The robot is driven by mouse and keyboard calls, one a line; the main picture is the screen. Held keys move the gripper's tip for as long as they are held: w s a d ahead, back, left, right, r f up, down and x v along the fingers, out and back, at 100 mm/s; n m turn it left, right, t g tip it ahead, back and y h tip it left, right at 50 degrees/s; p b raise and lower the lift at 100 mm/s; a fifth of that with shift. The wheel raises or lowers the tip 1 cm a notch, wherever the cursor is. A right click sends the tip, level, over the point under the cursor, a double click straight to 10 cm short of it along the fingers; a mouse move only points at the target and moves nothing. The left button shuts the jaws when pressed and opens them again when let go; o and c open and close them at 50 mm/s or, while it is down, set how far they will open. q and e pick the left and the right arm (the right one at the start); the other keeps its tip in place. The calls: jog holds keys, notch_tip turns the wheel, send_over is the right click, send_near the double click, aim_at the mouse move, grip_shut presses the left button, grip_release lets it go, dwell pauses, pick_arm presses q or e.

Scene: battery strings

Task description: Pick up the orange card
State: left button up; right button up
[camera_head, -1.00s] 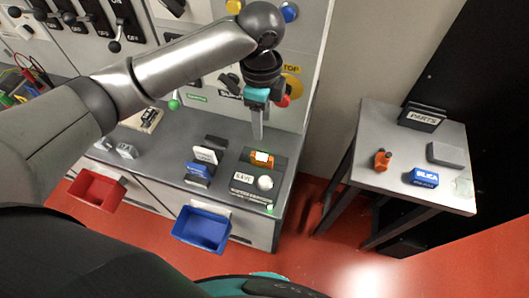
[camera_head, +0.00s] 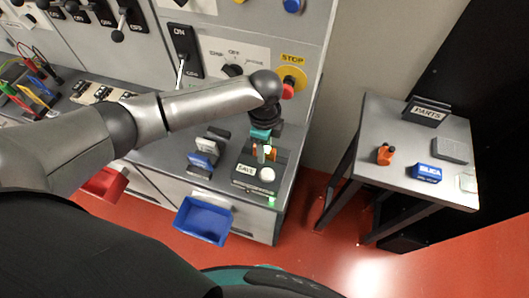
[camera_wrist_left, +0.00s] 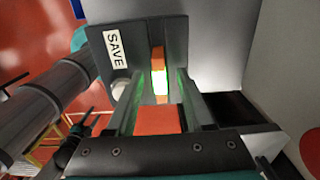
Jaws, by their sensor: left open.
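The orange card (camera_head: 272,154) sits in the dark SAVE device (camera_head: 246,184) on the grey bench. In the left wrist view the orange card (camera_wrist_left: 158,121) shows between the fingers, with a bright lit patch across the orange beyond it. My left gripper (camera_head: 263,154) points down over the device. In the left wrist view the left gripper (camera_wrist_left: 158,78) is open, with one finger on each side of the orange. I cannot tell whether the fingers touch the card. My right gripper is not in view.
A white round button (camera_head: 267,174) is on the device front. Several dark, blue and white cards (camera_head: 203,158) stand left of it. A blue bin (camera_head: 203,222) hangs at the bench front. A side table (camera_head: 378,113) holds an orange object (camera_head: 385,154) and a blue block (camera_head: 426,173).

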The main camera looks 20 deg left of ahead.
pick_arm(q)
jog(key=shift+f, duration=0.4)
jog(key=shift+c, duration=0.2)
grip_shut()
